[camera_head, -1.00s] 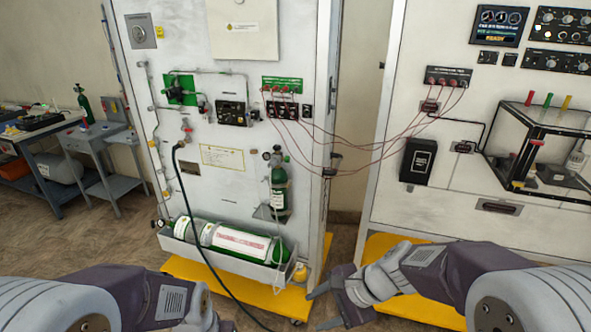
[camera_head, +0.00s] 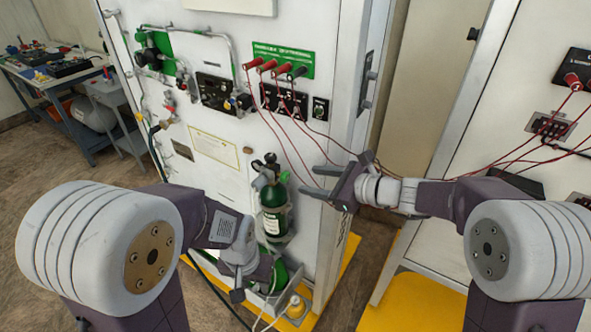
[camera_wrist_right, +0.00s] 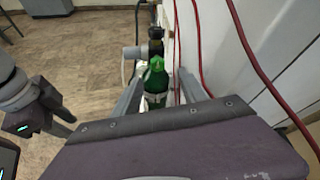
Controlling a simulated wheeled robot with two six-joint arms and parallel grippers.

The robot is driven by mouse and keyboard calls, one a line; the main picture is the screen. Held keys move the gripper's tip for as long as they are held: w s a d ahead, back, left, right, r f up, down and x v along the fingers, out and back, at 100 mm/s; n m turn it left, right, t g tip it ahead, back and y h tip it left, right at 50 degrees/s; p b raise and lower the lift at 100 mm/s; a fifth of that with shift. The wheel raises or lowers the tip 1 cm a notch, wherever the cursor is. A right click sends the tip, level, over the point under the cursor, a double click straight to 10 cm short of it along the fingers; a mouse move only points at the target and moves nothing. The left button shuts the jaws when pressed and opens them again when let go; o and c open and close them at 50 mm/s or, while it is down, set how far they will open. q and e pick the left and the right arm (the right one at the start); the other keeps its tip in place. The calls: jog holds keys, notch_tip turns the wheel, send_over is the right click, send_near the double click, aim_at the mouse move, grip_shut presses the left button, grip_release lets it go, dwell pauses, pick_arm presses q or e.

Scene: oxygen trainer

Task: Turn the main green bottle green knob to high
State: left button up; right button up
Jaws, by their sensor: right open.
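The upright green bottle (camera_head: 273,212) stands on the front of the white panel, with a dark regulator (camera_head: 266,164) on its top. In the right wrist view a bright green knob (camera_wrist_right: 157,63) tops the green bottle (camera_wrist_right: 155,84). My right gripper (camera_head: 309,181) is open and empty, just right of the bottle's upper part, its fingers pointing left towards it. In the wrist view the bottle shows between the fingers, beyond them. My left gripper (camera_head: 238,290) hangs low, left of the bottle; its opening is unclear. The lying green bottle is mostly hidden behind my left arm.
Red cables (camera_head: 290,150) hang from the panel's sockets and cross to the right cabinet, close to my right gripper. The panel's right edge (camera_head: 345,130) is near the right gripper. A yellow base (camera_head: 335,280) lies below. A workbench (camera_head: 60,85) stands at the far left.

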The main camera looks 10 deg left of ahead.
aim_at(287, 177)
jog(key=p+x, duration=0.1)
jog(key=x, duration=0.7)
jog(key=shift+s+r, duration=0.15)
jog(key=shift+s, duration=0.05)
jog(key=shift+a+f, duration=0.2)
jog(key=shift+a, duration=0.3)
